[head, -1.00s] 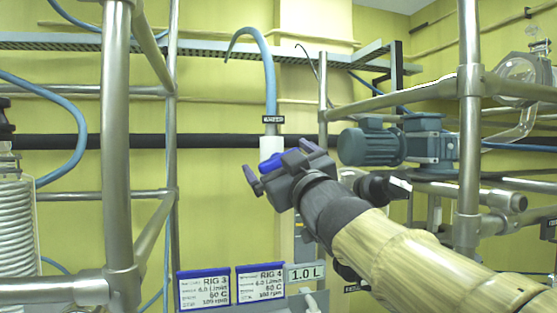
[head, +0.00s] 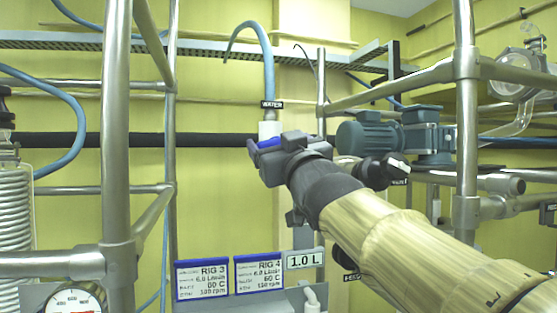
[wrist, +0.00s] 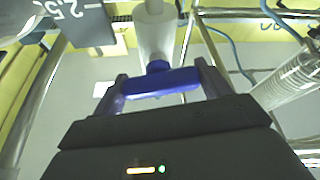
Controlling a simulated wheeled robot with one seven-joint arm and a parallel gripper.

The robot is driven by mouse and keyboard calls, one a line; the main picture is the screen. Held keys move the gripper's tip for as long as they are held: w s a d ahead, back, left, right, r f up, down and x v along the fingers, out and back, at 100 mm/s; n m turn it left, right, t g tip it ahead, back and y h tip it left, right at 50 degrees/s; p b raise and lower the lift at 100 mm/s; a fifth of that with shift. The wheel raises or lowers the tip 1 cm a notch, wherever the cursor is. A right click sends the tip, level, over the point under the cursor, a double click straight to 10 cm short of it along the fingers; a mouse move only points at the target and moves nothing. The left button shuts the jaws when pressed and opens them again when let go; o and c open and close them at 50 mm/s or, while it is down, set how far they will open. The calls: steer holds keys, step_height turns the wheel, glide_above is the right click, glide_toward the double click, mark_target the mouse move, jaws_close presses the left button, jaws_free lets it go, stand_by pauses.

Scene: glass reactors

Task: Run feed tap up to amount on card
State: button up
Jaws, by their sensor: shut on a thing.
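The feed tap has a blue handle (head: 264,142) below a white pipe (head: 268,129) and a blue hose with a WATER label (head: 271,104). My gripper (head: 274,152) is shut on this handle, partly hiding it in the head view. In the wrist view the blue handle (wrist: 161,83) lies crosswise between my two fingers, under the white pipe (wrist: 155,37). A small card reading 1.0 L (head: 305,260) stands at the lower middle. The tap's outlet and any flow cannot be made out.
Rig cards, RIG 3 (head: 202,280) and RIG 4 (head: 260,275), stand beside the 1.0 L card. Steel frame posts (head: 116,130) flank the tap. A blue-green motor (head: 390,137) is to the right. A dial gauge (head: 74,301) is at bottom left. A dark scaled part (wrist: 85,20) shows in the wrist view.

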steer(key=m+b, duration=0.1)
steer(key=h+b, duration=0.1)
steer(key=shift+d+f+m+b, duration=0.1)
steer(key=shift+f+m+b, duration=0.15)
steer(key=shift+m+b, duration=0.15)
steer(key=shift+r+m+t, duration=0.3)
steer(key=shift+m, duration=0.2)
steer(key=shift+m+h+p, duration=0.4)
steer(key=shift+m+p, duration=0.1)
steer(key=shift+p, duration=0.2)
